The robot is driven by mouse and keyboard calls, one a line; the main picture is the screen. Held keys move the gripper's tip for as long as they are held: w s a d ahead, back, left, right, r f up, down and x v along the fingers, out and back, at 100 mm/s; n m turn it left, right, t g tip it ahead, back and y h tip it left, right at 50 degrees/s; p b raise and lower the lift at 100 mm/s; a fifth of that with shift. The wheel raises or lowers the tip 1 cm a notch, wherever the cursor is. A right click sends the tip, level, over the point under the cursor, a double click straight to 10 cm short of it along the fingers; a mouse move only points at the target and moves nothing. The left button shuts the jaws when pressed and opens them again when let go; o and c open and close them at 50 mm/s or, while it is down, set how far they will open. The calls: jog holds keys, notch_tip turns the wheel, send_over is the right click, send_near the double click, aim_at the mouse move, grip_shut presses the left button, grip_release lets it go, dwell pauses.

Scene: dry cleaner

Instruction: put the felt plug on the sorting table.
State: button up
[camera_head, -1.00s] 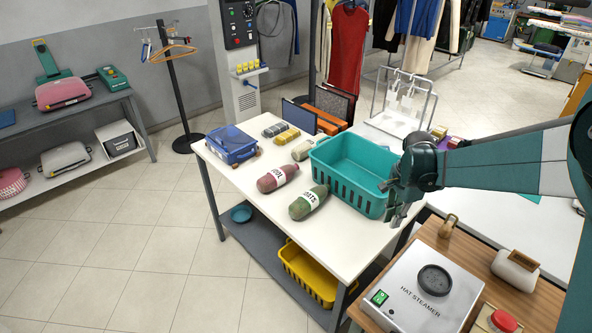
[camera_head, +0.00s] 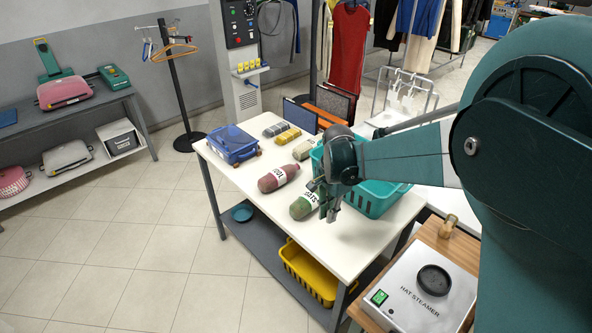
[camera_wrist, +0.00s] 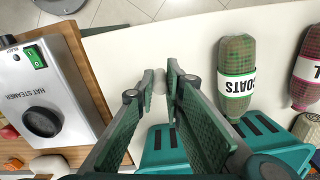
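My gripper (camera_head: 331,208) is above the front part of the white-topped sorting table (camera_head: 350,256), beside the green bottle-shaped item. In the wrist view its fingers (camera_wrist: 160,84) are nearly closed on a small pale, greyish piece (camera_wrist: 160,76), which seems to be the felt plug; only a little of it shows between the fingertips. The bare white tabletop (camera_wrist: 160,42) lies beyond the fingertips. In the head view the plug cannot be made out, and the height of the gripper over the table is hard to tell.
A green bottle-shaped item labelled COATS (camera_wrist: 236,75) and a red one (camera_head: 277,178) lie on the table. A teal basket (camera_head: 375,203) stands behind my gripper; a blue box (camera_head: 233,147) is at the far left corner. The hat steamer (camera_head: 425,295) stands right. The table's front part is clear.

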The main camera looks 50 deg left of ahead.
jog(key=shift+f, duration=0.1)
dwell(0.3)
send_over(326, 240)
jog(key=shift+f, duration=3.05)
jog(key=shift+f, duration=1.85)
jog(key=shift+f+b, duration=0.15)
jog(key=shift+b, duration=0.2)
jog(key=o, duration=0.6)
jog(key=shift+o, duration=0.2)
jog(key=shift+r, duration=0.2)
notch_tip(326, 240, up, 12)
jog(key=shift+p, duration=0.4)
